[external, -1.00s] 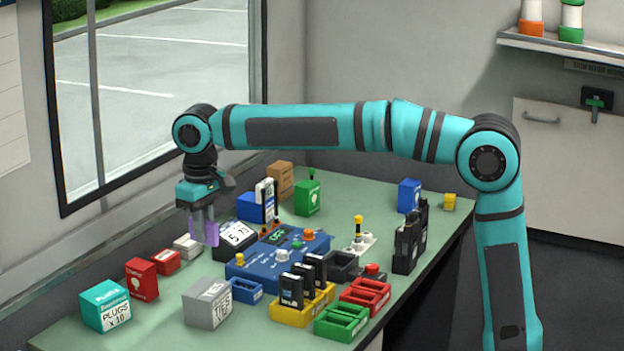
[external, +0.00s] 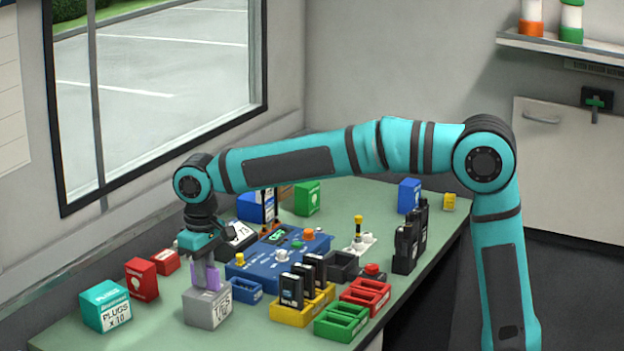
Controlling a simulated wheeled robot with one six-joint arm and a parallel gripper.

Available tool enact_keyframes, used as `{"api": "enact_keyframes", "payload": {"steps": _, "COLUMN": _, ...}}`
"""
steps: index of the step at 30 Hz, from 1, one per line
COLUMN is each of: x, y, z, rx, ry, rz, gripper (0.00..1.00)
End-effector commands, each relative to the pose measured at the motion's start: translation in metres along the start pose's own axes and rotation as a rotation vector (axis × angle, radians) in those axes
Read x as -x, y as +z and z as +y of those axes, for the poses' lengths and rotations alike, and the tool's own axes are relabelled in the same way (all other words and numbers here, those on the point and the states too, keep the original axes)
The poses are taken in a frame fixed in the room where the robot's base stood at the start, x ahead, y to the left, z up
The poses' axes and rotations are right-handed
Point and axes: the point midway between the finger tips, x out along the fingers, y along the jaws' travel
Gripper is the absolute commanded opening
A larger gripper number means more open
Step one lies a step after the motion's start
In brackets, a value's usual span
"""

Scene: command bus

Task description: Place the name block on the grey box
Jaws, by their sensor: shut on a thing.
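My gripper (external: 206,272) points down above the grey box (external: 203,312) and is shut on a light purple block (external: 207,276). No lettering shows on this block, but it is the likeliest name block. The block is upright, and its lower end is at the top of the grey box. I cannot tell whether it touches the box or is slightly above it. The grey box stands near the front of the green table and has a white TIES label on its right face.
A teal PLUGS box (external: 106,306) and a red box (external: 142,279) stand to the left. A small blue tray (external: 243,291) and a yellow tray (external: 303,311) with black units are to the right. A blue control panel (external: 278,258) lies behind them.

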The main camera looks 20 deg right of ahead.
Motion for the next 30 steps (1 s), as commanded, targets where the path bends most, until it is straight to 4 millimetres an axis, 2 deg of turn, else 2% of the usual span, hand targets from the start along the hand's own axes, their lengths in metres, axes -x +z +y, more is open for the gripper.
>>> {"api": "enact_keyframes", "payload": {"steps": 11, "x": -0.004, "y": 0.0, "z": 0.0, "rx": 0.0, "ry": 0.0, "rz": 0.0, "gripper": 0.0}}
{"api": "enact_keyframes", "payload": {"steps": 12, "x": -0.004, "y": 0.0, "z": 0.0, "rx": 0.0, "ry": 0.0, "rz": 0.001, "gripper": 0.18}}
{"api": "enact_keyframes", "payload": {"steps": 15, "x": -0.004, "y": 0.0, "z": 0.0, "rx": 0.0, "ry": 0.0, "rz": 0.001, "gripper": 0.36}}
{"api": "enact_keyframes", "payload": {"steps": 25, "x": -0.002, "y": 0.0, "z": 0.0, "rx": 0.0, "ry": 0.0, "rz": 0.001, "gripper": 0.36}}
{"api": "enact_keyframes", "payload": {"steps": 30, "x": 0.015, "y": -0.001, "z": 0.0, "rx": 0.0, "ry": -0.001, "rz": 0.003, "gripper": 0.36}}
